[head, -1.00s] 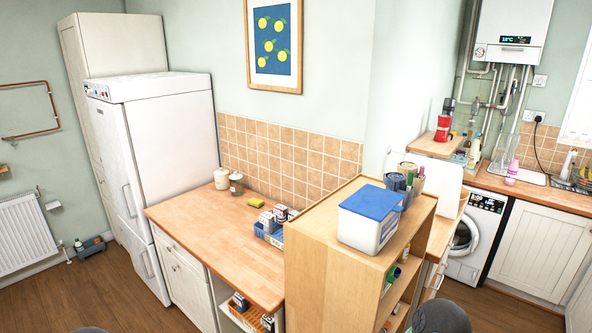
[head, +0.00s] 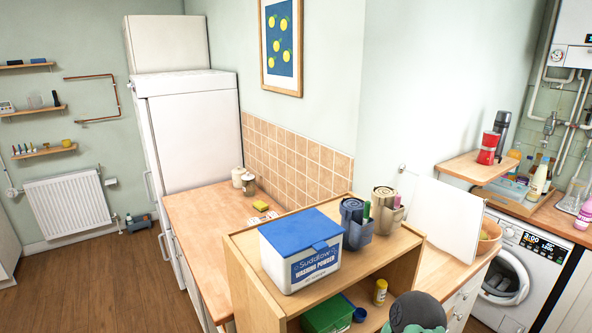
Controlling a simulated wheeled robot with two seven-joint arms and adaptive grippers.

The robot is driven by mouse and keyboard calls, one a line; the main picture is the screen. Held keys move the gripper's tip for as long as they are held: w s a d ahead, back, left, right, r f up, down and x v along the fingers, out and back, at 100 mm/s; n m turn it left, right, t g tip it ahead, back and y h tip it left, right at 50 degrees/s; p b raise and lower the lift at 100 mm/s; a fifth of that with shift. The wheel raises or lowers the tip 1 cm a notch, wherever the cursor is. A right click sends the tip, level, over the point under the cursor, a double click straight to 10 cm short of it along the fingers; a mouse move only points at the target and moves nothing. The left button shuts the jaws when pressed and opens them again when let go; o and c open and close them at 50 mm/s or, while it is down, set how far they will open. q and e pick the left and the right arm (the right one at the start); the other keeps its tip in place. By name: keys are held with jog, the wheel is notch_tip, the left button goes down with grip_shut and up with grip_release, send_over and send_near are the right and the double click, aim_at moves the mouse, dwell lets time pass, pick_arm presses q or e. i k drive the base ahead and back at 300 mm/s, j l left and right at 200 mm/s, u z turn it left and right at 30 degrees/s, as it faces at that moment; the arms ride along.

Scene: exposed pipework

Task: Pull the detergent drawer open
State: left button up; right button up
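The white washing machine (head: 538,273) stands at the right edge of the head view, under the wooden worktop. Its round door (head: 506,278) looks closed, and a lit display is on its upper front. The detergent drawer (head: 506,232) seems to be the pale panel left of the display; it is small, and I cannot make out its handle. A dark rounded part of my own arm shows at the bottom, right of centre. Neither gripper is in view.
Floor is free at left.

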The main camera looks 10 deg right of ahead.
aim_at(497, 220)
jog(key=i+l+u, duration=0.1)
jog(key=l+u, duration=0.15)
jog(key=l, duration=0.75)
jog(key=l+u, duration=0.2)
jog(key=l, duration=0.75)
jog(key=k+l+u, duration=0.1)
jog(key=l+u, duration=0.15)
jog(key=l, duration=3.65)
jog(key=l+z, duration=0.1)
jog(key=l, duration=0.55)
jog(key=l+z, duration=0.15)
jog(key=l, duration=0.45)
jog(key=i+l+z, duration=0.1)
jog(key=l, duration=0.55)
